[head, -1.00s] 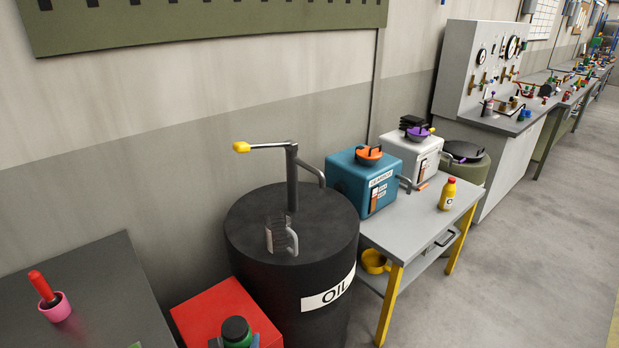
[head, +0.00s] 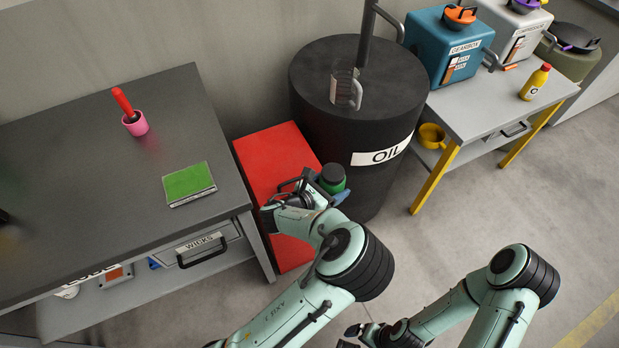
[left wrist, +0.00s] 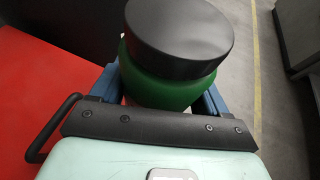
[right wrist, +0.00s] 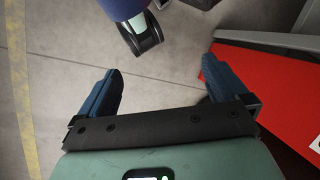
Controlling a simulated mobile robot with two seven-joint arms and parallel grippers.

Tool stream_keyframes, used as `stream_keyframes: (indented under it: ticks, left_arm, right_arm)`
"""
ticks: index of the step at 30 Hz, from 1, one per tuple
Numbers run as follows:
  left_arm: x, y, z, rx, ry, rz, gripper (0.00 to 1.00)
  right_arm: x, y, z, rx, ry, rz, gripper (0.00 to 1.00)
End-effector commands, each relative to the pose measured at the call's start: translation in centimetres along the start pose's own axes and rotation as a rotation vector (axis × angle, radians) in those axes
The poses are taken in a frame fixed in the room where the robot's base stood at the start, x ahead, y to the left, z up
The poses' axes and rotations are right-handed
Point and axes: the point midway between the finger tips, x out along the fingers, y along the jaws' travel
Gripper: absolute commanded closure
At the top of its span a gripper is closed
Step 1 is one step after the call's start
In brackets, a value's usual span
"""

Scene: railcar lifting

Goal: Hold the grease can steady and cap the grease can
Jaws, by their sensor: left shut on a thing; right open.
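The grease can (head: 334,193) is a green can with a black cap (head: 332,174) on top. My left gripper (head: 322,192) is shut around the can beside the drum, near the red box's right edge. In the left wrist view the green body (left wrist: 165,92) sits between the blue fingers, and the wide black cap (left wrist: 178,38) covers its top. I cannot tell if the cap is tight. My right gripper (right wrist: 160,88) is open and empty above the floor in the right wrist view. In the head view it is partly cut off at the bottom edge.
A red box (head: 268,160) stands between the dark bench (head: 90,190) and the black oil drum (head: 335,130). The bench holds a green book (head: 188,183) and a pink cup (head: 136,124) with a red-handled tool. Floor is clear at the right front.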

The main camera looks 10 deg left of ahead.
Motion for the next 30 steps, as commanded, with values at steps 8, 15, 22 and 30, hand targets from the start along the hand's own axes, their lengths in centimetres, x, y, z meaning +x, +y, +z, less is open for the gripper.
stream_keyframes:
  ticks: [8,15,22,30]
  left_arm:
    - [1.9,-2.0,0.0,0.055,-0.002,-0.131,0.8]
    - [2.0,-2.1,0.0,0.056,-0.002,-0.135,0.8]
    - [2.0,-2.1,0.0,0.055,-0.001,-0.133,1.0]
    - [2.0,-2.1,0.0,0.055,-0.002,-0.133,1.0]
  right_arm:
    - [0.0,0.0,0.0,0.0,0.0,0.0,0.0]
    - [0.0,0.0,0.0,0.0,0.0,0.0,0.0]
    - [0.4,-0.8,-1.8,-0.068,0.012,-0.014,0.16]
    - [1.2,-5.8,-12.0,-0.508,0.072,-0.06,0.16]
